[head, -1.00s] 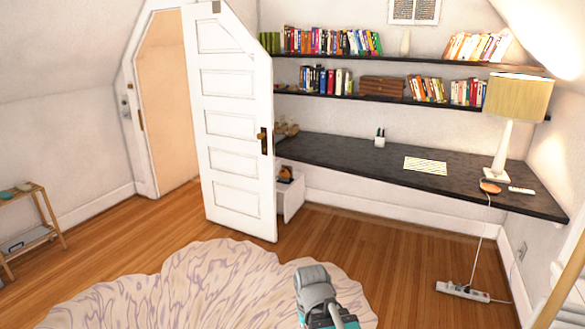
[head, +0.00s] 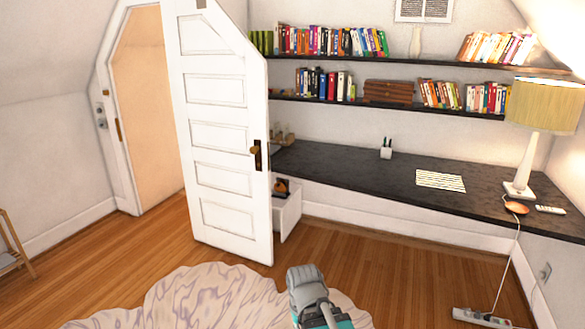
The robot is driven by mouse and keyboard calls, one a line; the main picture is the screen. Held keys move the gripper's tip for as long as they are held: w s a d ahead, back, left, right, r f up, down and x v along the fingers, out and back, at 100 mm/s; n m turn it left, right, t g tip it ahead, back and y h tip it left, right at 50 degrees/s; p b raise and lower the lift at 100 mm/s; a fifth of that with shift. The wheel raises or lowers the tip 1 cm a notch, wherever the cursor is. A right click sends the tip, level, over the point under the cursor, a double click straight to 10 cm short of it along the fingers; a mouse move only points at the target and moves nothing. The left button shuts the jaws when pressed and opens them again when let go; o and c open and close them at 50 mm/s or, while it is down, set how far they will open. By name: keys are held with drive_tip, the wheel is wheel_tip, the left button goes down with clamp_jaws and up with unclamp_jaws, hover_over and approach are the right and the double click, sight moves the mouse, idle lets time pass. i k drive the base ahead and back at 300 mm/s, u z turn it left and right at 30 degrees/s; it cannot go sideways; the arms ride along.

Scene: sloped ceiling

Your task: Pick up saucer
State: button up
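I cannot make out a sure saucer in the head view. A small orange-brown round object (head: 516,208) lies on the dark desk (head: 340,170) near the lamp's foot; it is too small to tell whether it is a saucer. Part of my own arm, grey and teal, shows at the bottom centre. My gripper's fingers do not show, so what it holds cannot be seen.
A white door (head: 222,130) stands open at the left. A lamp (head: 525,165), a paper sheet (head: 440,180) and a pen cup (head: 386,152) stand on the desk. A power strip (head: 480,318) lies on the floor at right. A pale rug (head: 215,295) covers the near floor.

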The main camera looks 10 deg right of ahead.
sight(517, 208)
drive_tip(key=u, duration=0.05)
drive_tip(key=i, duration=1.55)
drive_tip(key=z, duration=2.95)
drive_tip(key=i, duration=0.2)
drive_tip(key=z, duration=0.1)
